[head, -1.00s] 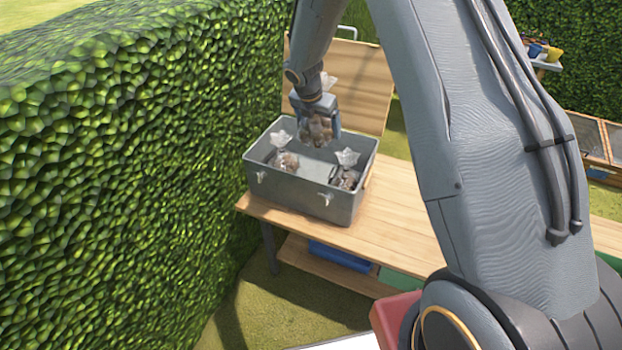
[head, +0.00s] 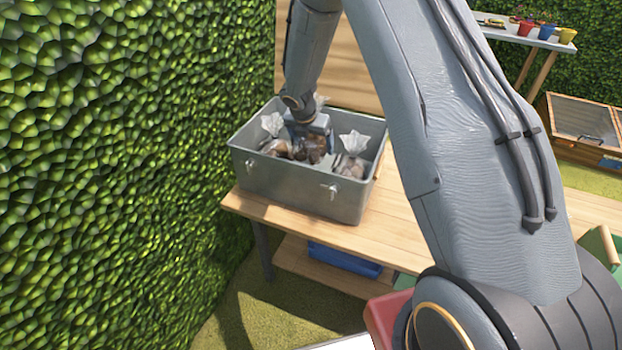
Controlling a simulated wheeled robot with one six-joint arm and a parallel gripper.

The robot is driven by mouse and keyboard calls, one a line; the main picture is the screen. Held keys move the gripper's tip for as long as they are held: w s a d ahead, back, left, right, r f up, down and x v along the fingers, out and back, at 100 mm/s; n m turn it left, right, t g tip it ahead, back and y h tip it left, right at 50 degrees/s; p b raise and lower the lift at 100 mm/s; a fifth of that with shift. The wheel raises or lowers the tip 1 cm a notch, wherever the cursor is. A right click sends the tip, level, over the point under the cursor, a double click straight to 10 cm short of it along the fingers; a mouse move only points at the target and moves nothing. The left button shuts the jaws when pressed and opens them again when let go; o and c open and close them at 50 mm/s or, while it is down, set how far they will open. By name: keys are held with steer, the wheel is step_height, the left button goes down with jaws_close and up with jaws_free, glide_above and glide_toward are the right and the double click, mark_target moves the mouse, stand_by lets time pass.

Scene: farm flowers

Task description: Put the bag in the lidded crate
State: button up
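The grey crate (head: 290,190) stands at the left end of a wooden bench, with its top open. My gripper (head: 312,148) is down inside the crate, shut on a clear bag of brown contents (head: 316,150). The held bag is between two similar bags, one at the left (head: 274,146) and one at the right (head: 352,158). Whether the held bag touches the crate floor cannot be told. My wrist hides the top of the held bag and part of the crate's back. No loose lid is clearly visible.
A tall hedge (head: 120,170) rises close on the left. The wooden bench top (head: 385,225) is clear right of the crate. A blue tray (head: 345,261) sits on the shelf below. A table with coloured pots (head: 545,32) and a cold frame (head: 585,130) stand behind at right.

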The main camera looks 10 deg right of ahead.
mark_target(307, 149)
step_height(307, 149, down, 10)
steer(key=shift+p, duration=0.5)
steer(key=shift+f, duration=0.15)
steer(key=o, duration=1.5)
steer(key=shift+a+r, duration=0.1)
steer(key=shift+r, duration=0.3)
steer(key=b+v, duration=0.1)
steer(key=v, duration=1)
steer(key=shift+s+r, duration=0.15)
steer(key=shift+r, duration=0.05)
